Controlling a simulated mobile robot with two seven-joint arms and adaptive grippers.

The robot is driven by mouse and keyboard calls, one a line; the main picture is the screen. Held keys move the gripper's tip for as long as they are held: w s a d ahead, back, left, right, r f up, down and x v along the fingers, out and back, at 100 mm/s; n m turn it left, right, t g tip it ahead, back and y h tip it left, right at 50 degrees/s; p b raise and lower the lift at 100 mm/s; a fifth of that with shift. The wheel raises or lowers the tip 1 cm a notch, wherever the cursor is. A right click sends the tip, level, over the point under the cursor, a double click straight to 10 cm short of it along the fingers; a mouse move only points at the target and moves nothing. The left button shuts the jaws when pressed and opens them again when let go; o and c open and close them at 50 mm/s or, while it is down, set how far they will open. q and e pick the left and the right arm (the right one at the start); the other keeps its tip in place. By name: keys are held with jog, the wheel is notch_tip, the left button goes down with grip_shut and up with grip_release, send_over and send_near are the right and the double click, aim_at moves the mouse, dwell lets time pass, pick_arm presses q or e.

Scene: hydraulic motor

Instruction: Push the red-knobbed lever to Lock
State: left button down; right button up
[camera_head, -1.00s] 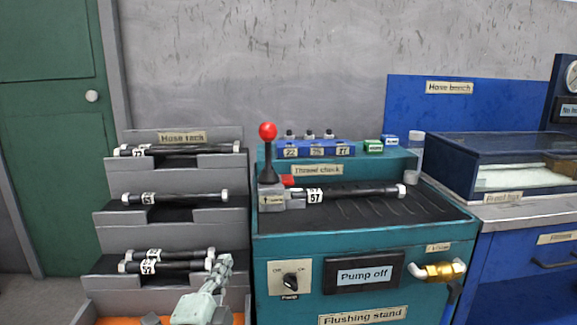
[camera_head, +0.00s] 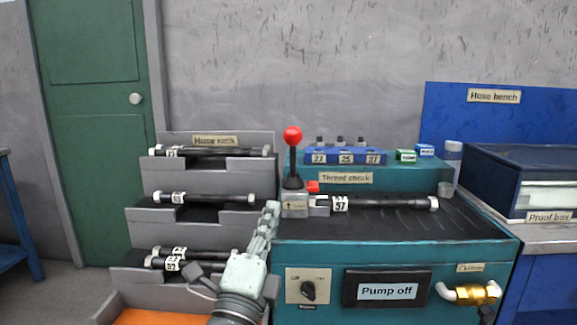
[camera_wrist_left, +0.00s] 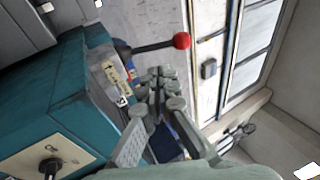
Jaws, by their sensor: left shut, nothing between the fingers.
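The red-knobbed lever (camera_head: 292,160) stands upright on a small grey block at the left end of the flushing stand. A hose labelled 57 (camera_head: 385,203) lies on the stand with its left end at that block. My left gripper (camera_head: 271,212) is shut and empty, just left of and below the lever base, apart from the knob. In the left wrist view the lever (camera_wrist_left: 160,46) shows beyond the fingers (camera_wrist_left: 155,85), its red knob to the right. My right gripper is not in view.
The grey hose rack (camera_head: 165,220) with several hoses stands left of the stand. A blue block (camera_head: 345,156) labelled 22, 25 and 27 sits behind the lever. The "Pump off" display (camera_head: 387,290) and a dark knob (camera_head: 308,290) are on the stand's front.

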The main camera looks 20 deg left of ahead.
pick_arm(q)
send_near(291, 154)
jog(key=p+x, duration=0.1)
jog(key=x, duration=0.5)
jog(key=shift+w, duration=0.45)
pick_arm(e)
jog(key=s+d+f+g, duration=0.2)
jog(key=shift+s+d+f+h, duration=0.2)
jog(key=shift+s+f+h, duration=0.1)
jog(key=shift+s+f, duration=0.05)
pick_arm(q)
jog(key=shift+r+p, duration=0.1)
jog(key=shift+p, duration=0.3)
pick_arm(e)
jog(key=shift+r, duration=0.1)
pick_arm(q)
jog(key=shift+w+r, duration=0.1)
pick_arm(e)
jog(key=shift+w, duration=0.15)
